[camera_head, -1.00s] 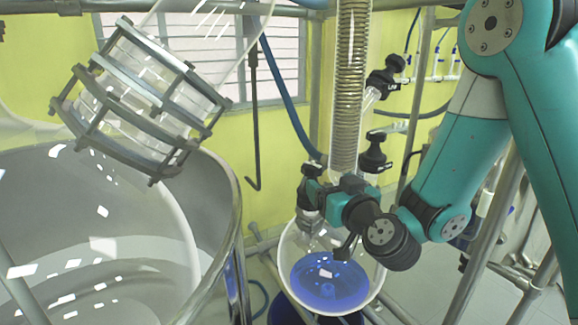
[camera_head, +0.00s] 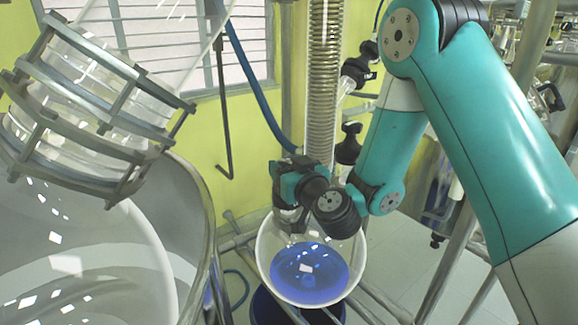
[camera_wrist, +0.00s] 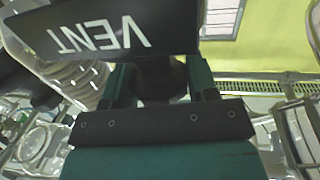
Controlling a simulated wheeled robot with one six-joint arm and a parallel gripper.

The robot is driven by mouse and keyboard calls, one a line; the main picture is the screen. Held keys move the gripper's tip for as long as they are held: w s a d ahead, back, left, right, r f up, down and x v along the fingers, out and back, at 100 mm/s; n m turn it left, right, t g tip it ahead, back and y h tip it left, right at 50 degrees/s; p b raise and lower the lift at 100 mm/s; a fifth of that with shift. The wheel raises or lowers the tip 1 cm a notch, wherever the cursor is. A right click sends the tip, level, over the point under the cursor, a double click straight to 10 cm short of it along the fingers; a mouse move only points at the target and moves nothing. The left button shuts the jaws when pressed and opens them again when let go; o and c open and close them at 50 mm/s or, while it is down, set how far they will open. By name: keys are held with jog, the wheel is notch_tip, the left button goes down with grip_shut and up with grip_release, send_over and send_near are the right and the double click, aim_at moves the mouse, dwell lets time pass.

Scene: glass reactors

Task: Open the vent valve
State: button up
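The vent valve (camera_wrist: 95,30) fills the top of the wrist view as a black handle with white "VENT" lettering, seen upside down. A dark part of it runs down between my two fingers. In the head view my gripper (camera_head: 284,184) is at the valve on top of the round glass flask (camera_head: 263,250), at its upper left, and hides most of the valve. My gripper (camera_wrist: 158,82) has one finger on each side of the dark part. I cannot tell whether the fingers press on it. The flask holds blue liquid (camera_head: 308,275).
A coiled glass condenser (camera_head: 324,80) rises behind my gripper. Other black valves (camera_head: 357,70) (camera_head: 348,146) stand to its right. A large glass vessel with a metal frame (camera_head: 95,125) fills the left. Metal pipes run below, and a blue hose (camera_head: 252,85) hangs behind.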

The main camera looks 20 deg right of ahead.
jog(key=c, duration=0.4)
jog(key=shift+o, duration=0.2)
jog(key=shift+f+n+y+b, duration=0.15)
jog(key=shift+n+y+b, duration=0.2)
jog(key=shift+b, duration=0.85)
jog(key=y+b, duration=0.1)
jog(key=b, duration=0.1)
jog(key=n+y+b, duration=0.1)
jog(key=b, duration=0.2)
jog(key=shift+w+d+f, duration=0.1)
jog(key=shift+f, duration=0.15)
jog(key=n+g+y+b, duration=0.1)
jog(key=n+y+b, duration=0.1)
jog(key=b, duration=0.5)
jog(key=shift+f+g+y, duration=0.1)
jog(key=shift+g+y, duration=0.3)
jog(key=shift+y, duration=0.25)
jog(key=n+g+y+b, duration=0.2)
jog(key=n+y+b, duration=0.1)
jog(key=b, duration=0.3)
jog(key=shift+g, duration=0.3)
jog(key=shift+r+n+g+y+b, duration=0.25)
jog(key=shift+n+g+y+b, duration=0.45)
jog(key=shift+g+y, duration=0.1)
jog(key=shift+r+n+g+y+b, duration=0.2)
jog(key=shift+n+g+y+b, duration=0.5)
jog(key=shift+y, duration=0.1)
